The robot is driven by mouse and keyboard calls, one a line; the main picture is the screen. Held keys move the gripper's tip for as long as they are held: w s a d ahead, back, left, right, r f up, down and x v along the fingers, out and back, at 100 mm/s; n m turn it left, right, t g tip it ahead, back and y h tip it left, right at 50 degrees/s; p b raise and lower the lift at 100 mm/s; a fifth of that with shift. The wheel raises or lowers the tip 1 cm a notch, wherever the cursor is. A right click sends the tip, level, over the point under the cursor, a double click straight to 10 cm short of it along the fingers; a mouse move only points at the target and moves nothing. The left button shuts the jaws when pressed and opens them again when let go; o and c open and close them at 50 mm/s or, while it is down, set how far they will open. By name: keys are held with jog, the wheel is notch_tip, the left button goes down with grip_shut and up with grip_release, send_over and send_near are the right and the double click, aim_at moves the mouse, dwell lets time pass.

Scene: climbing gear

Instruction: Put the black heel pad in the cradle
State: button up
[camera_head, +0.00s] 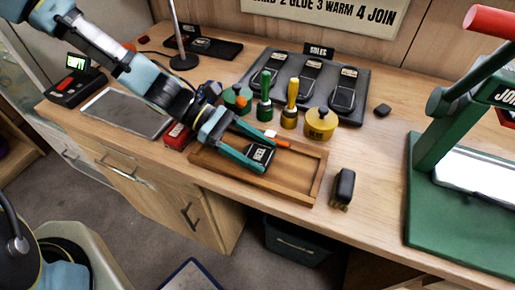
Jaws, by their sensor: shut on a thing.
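The black heel pad (261,154), with white "HEEL" lettering, is between the two teal fingers of my gripper (275,159). My gripper is shut on it, over the wooden tray (312,188). From this view I cannot tell whether the pad touches the tray floor or hangs just above it. I cannot clearly make out a part that is the cradle. A green press (432,150) with a red-ended lever and a pale bed (490,180) stands at the right.
A grey rack labelled "SOLES" (375,80) holds black soles behind the tray. Green and yellow handled tools and a yellow tin (320,124) stand close behind the gripper. A black brush (345,187) stands right of the tray. Bench between brush and press is clear.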

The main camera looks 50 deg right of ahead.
jog(key=shift+f, duration=0.1)
jog(key=o, duration=1.1)
jog(key=shift+w+r, duration=0.2)
jog(key=shift+w, duration=0.2)
jog(key=b+v, duration=0.3)
jog(key=v, duration=0.8)
jog(key=shift+w+a+r, duration=0.1)
jog(key=shift+a, duration=0.05)
